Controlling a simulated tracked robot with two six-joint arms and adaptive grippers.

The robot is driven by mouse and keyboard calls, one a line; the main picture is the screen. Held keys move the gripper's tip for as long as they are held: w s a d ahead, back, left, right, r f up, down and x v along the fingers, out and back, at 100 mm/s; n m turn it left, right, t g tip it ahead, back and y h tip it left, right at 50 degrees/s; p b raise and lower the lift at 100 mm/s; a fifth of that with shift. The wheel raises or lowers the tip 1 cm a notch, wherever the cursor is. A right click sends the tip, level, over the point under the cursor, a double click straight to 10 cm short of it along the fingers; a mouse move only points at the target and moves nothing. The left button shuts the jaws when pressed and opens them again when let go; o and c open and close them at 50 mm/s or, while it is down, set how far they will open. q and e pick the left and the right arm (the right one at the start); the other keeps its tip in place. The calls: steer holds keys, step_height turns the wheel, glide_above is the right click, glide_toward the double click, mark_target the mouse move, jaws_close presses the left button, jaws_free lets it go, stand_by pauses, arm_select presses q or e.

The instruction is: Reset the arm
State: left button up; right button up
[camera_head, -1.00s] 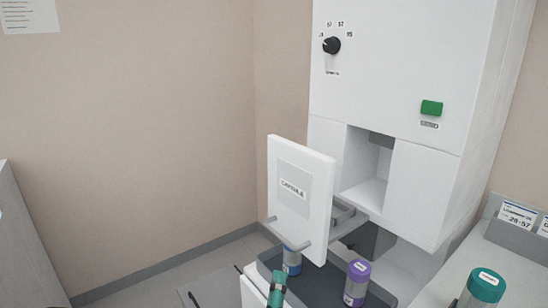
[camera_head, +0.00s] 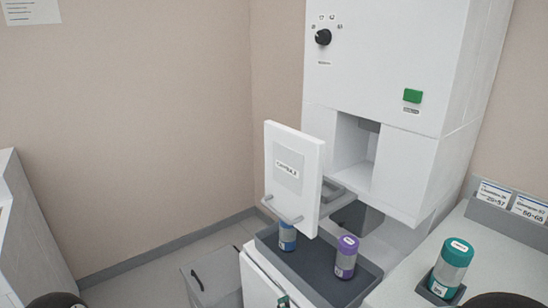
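Neither of my grippers can be made out. Dark rounded shapes at the bottom left and bottom right edges look like parts of my own arms. A white door panel with a label (camera_head: 308,190) stands open in front of the white cabinet (camera_head: 400,50). A dark tray (camera_head: 372,272) below it holds a blue-capped tube (camera_head: 288,238) and a purple-capped tube (camera_head: 345,262), both upright. A teal-capped tube (camera_head: 453,262) stands upright in a dark holder on the right counter. A small teal thing (camera_head: 283,301) is cut off at the bottom edge.
The cabinet has a black knob (camera_head: 323,37), a green button (camera_head: 413,96) and an open recess (camera_head: 354,150). Label stands (camera_head: 510,203) line the back of the right counter (camera_head: 405,278). A grey box (camera_head: 213,278) stands on the floor at the left.

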steer(key=s+d+f+n+g+p, duration=0.1)
steer(key=d+f+n+g, duration=0.1)
steer(key=f, duration=0.3)
steer(key=s+d+f+n+g, duration=0.1)
steer(key=s+d+f+n, duration=0.1)
steer(key=f, duration=0.3)
steer(key=s+d+f+n+g+y+p, duration=0.1)
steer(key=s+d+f+n+g, duration=0.1)
steer(key=s+f, duration=0.4)
steer(key=s+d+f+n+g+y+p, duration=0.1)
steer(key=s+f+g, duration=0.5)
steer(key=s, duration=0.6)
steer(key=d+f+n+y, duration=0.1)
steer(key=d+n, duration=0.1)
steer(key=n, duration=0.1)
steer(key=shift+f+n+g, duration=0.15)
steer(key=shift+n+g, duration=0.25)
steer(key=shift+w, duration=0.1)
